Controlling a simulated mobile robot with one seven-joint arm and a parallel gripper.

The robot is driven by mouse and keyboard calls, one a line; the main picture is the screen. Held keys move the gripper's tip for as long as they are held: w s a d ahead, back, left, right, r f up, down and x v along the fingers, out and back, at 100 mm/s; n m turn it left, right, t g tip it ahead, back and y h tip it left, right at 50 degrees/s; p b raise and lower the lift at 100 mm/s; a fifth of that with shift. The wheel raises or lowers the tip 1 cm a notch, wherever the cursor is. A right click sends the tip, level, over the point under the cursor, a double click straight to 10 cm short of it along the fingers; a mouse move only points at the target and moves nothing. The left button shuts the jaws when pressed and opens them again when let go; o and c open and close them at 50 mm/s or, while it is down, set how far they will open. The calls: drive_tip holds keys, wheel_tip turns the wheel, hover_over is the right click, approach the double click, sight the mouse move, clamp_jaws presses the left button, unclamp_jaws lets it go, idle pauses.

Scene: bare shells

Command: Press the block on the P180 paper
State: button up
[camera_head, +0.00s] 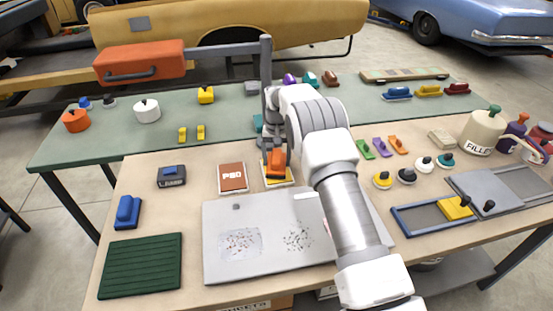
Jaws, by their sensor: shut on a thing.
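My gripper (273,146) is shut on an orange block (275,164), partly hidden by my wrist. The block is upright, over or on a yellow paper sheet with a pale edge (285,182). I cannot tell whether the block touches the paper. The block hides most of this paper, and no label on it is readable. A brown paper (232,178) marked "P80" lies just left of it, flat on the near bench. No "P180" lettering is readable.
A grey metal panel (215,260) with red and black specks lies in front, partly behind my arm. A blue block (127,212), a dark blue-topped box (171,175) and a green ridged mat (140,265) are left. Several colored pucks, clips and a sliding tray (400,218) are right.

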sight(279, 157)
drive_tip(key=shift+f+b, duration=0.35)
drive_tip(key=shift+f, duration=0.15)
idle(1.3)
drive_tip(key=shift+r, duration=0.1)
drive_tip(key=shift+r+p, duration=1.8)
drive_tip(key=shift+r, duration=1.7)
drive_tip(key=shift+d, duration=0.1)
drive_tip(key=shift+s+d, duration=0.2)
drive_tip(key=shift+d, duration=0.05)
drive_tip(key=s+d, duration=0.6)
drive_tip(key=s, duration=0.5)
drive_tip(key=s+d, duration=0.6)
drive_tip(key=s, duration=0.5)
drive_tip(key=shift+s+d+r+n, duration=0.3)
drive_tip(key=shift+s+d+n, duration=0.05)
drive_tip(key=shift+d+n, duration=0.05)
